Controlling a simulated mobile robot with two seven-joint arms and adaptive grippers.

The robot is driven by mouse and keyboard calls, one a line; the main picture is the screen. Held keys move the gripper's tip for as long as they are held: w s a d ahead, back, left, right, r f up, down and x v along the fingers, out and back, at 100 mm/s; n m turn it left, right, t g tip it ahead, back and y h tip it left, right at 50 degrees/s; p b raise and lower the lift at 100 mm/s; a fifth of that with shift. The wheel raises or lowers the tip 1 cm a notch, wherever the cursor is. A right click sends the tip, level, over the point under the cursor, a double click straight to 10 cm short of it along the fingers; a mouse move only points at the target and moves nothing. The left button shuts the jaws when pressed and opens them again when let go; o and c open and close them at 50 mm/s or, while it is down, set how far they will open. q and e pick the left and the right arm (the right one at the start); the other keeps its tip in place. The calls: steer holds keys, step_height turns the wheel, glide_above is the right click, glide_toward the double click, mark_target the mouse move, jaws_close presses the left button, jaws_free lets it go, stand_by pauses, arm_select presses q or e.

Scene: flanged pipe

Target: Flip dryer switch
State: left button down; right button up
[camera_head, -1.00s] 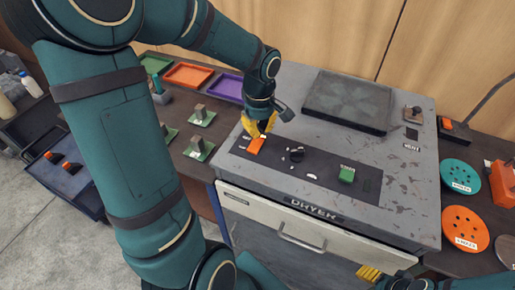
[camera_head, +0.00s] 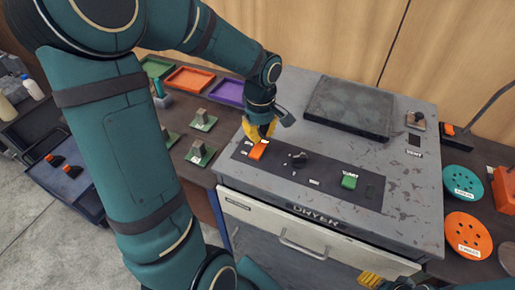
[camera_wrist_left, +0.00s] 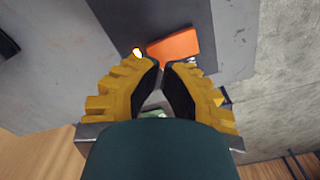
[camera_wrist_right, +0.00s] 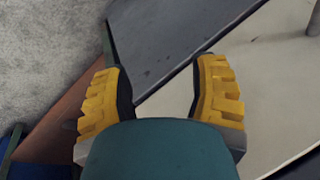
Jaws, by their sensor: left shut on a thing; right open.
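The dryer (camera_head: 400,185) is a worn grey cabinet with a dark control panel on top. The orange dryer switch (camera_head: 258,150) sits at the panel's left end. My left gripper (camera_head: 260,138) points down at it, its yellow fingers shut on the switch at the tips. In the left wrist view the orange switch (camera_wrist_left: 175,47) shows just beyond the fingertips, beside a small glowing light (camera_wrist_left: 138,52). The exact contact is partly hidden by the fingers. My right gripper (camera_wrist_right: 160,85) is open and empty, low in front of the dryer; its yellow finger shows at the head view's bottom edge.
A black knob (camera_head: 299,159) and a green button (camera_head: 349,181) share the panel. A dark lid plate (camera_head: 348,106) lies behind. Coloured trays (camera_head: 188,78) and small green-based parts stand left; orange and teal discs (camera_head: 468,234) lie right. A drawer handle (camera_head: 303,245) projects in front.

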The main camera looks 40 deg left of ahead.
mark_target(260, 145)
arm_select(q)
steer(key=shift+f+b, duration=1.55)
steer(key=shift+f, duration=0.25)
stand_by(1.3)
steer(key=shift+r+p, duration=2.5)
steer(key=shift+r, duration=1.05)
